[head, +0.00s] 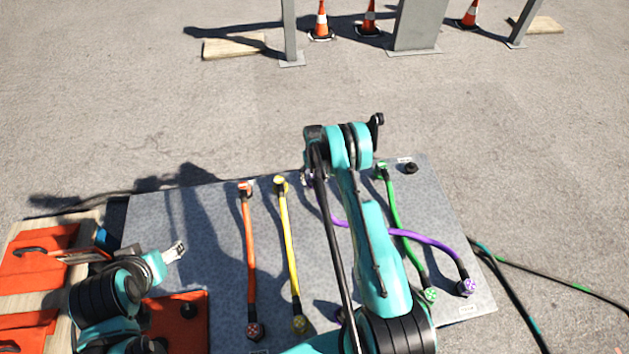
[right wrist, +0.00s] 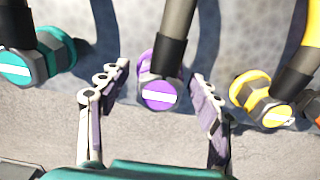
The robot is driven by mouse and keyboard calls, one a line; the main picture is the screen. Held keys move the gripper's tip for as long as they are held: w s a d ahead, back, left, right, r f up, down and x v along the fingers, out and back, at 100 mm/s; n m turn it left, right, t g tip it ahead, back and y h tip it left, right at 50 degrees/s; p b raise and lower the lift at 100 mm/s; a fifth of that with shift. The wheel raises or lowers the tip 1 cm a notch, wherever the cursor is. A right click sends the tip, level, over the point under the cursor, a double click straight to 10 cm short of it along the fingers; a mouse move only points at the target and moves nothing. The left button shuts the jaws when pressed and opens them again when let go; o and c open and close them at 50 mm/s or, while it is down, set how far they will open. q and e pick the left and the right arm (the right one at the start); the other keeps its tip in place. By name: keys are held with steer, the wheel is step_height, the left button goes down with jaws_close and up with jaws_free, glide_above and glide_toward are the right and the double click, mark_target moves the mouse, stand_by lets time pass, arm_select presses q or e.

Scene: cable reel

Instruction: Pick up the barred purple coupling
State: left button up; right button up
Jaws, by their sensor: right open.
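The barred purple coupling (right wrist: 159,94) shows in the right wrist view, a round purple cap with one white bar, on a cable with a black sleeve. My right gripper (right wrist: 160,75) is open, with one finger on each side of it and a visible gap on both sides. In the head view my right arm mostly hides this coupling and the gripper. The purple cable (head: 425,238) runs under my right arm to another purple coupling (head: 467,287) with a different white mark, at the near right. My left gripper (head: 175,251) is over the left of the grey table; its jaw opening is unclear.
Orange (head: 249,250), yellow (head: 288,240) and green (head: 402,235) cables lie on the grey table (head: 150,215). Orange cases (head: 40,262) stand left.

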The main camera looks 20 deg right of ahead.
steer(key=shift+r, duration=0.1)
steer(key=shift+c, duration=1.3)
steer(key=c, duration=1.1)
